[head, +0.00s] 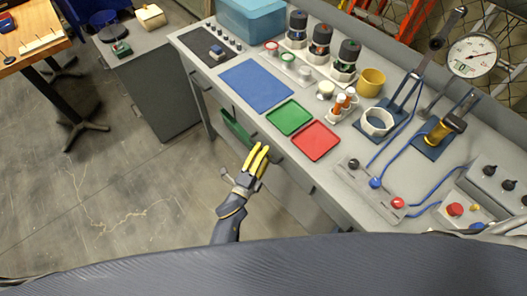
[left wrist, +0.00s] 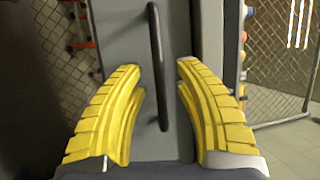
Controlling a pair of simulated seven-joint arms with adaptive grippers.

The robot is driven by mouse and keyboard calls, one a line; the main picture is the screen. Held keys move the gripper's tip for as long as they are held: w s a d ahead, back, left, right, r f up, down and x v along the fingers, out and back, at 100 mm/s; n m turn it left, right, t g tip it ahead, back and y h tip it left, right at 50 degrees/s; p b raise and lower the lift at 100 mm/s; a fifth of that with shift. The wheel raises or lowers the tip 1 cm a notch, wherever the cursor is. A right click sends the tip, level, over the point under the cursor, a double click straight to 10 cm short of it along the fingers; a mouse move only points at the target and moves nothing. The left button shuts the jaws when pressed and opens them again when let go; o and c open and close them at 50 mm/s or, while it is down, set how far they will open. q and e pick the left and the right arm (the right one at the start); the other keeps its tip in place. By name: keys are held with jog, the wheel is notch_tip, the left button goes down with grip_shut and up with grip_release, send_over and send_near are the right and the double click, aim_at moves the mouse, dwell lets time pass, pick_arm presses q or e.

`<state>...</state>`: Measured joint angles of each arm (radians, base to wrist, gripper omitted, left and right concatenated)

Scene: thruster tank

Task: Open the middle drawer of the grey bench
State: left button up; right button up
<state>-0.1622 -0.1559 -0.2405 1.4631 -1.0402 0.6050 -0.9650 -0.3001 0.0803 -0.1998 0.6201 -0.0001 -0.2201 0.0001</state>
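The grey bench (head: 232,62) runs diagonally across the head view, with its drawer fronts along the near side. My left gripper (head: 258,160), with yellow fingers, is at the bench front below the red mat. In the left wrist view the gripper (left wrist: 160,75) is open. A dark bar handle (left wrist: 155,40) on a grey front (left wrist: 125,45) stands upright in the picture between the two fingers, with a gap on both sides. The gripper hides part of the bench front in the head view. I cannot tell there which drawer the handle belongs to. My right gripper is not in view.
On the bench lie a blue mat (head: 256,85), a green mat (head: 289,117) and a red mat (head: 316,140). A green object (head: 237,130) shows at the bench front, left of my gripper. The floor (head: 120,195) in front is clear.

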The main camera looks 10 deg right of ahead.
pick_arm(q)
jog(key=shift+o, duration=0.2)
grip_shut()
dwell(0.4)
